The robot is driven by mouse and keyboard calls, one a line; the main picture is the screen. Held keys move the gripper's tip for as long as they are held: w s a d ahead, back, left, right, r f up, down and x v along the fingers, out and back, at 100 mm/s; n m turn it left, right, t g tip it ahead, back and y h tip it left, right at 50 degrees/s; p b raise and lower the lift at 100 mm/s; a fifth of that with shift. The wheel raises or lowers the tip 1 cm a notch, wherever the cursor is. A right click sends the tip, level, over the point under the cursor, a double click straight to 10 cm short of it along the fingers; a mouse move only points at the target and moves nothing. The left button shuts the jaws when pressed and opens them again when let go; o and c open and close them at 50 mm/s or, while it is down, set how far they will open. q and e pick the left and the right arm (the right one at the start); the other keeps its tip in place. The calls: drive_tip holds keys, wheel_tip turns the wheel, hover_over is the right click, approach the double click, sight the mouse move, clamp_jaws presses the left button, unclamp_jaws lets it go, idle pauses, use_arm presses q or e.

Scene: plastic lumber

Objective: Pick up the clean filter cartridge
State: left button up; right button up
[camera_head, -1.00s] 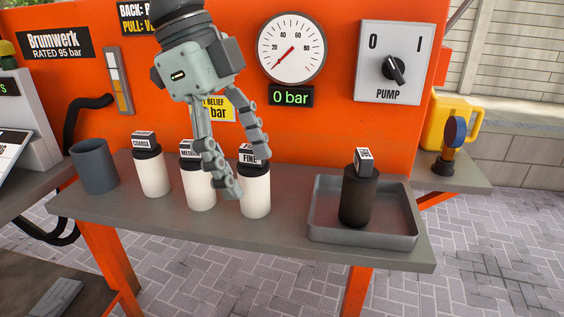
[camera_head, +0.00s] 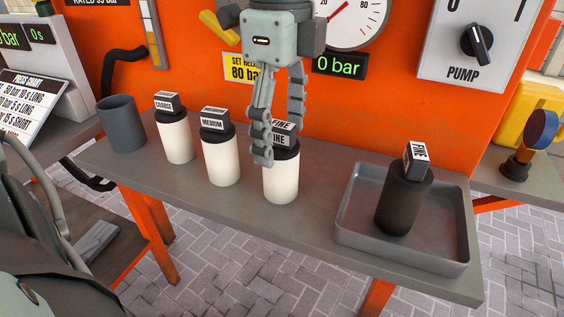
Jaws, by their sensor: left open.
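Three white cartridges with black caps and block labels stand upright on the grey shelf: coarse (camera_head: 176,141), medium (camera_head: 221,161) and fine (camera_head: 281,181). A dark, dirty-looking cartridge (camera_head: 403,204), also labelled fine, stands in a grey tray (camera_head: 350,238) to the right. My left gripper (camera_head: 280,139) is open, pointing down at the white fine cartridge. One finger overlaps the left side of its cap; the other reaches down behind its label, its tip hidden. I cannot tell whether either finger touches. My right gripper is not in view.
A dark grey cup (camera_head: 121,125) stands left of the coarse cartridge. The orange panel (camera_head: 400,120) rises close behind the shelf, with a gauge (camera_head: 352,20) and a pump switch (camera_head: 477,45). Shelf room is free between the fine cartridge and the tray.

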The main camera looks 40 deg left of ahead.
sight(280, 152)
use_arm(q)
wheel_tip(280, 152, down, 3)
drive_tip(key=shift+w+a+r, duration=0.1)
drive_tip(key=shift+a, duration=0.05)
drive_tip(key=shift+f, duration=0.55)
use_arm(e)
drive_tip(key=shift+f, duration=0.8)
use_arm(q)
drive_tip(key=c, duration=0.4)
clamp_jaws()
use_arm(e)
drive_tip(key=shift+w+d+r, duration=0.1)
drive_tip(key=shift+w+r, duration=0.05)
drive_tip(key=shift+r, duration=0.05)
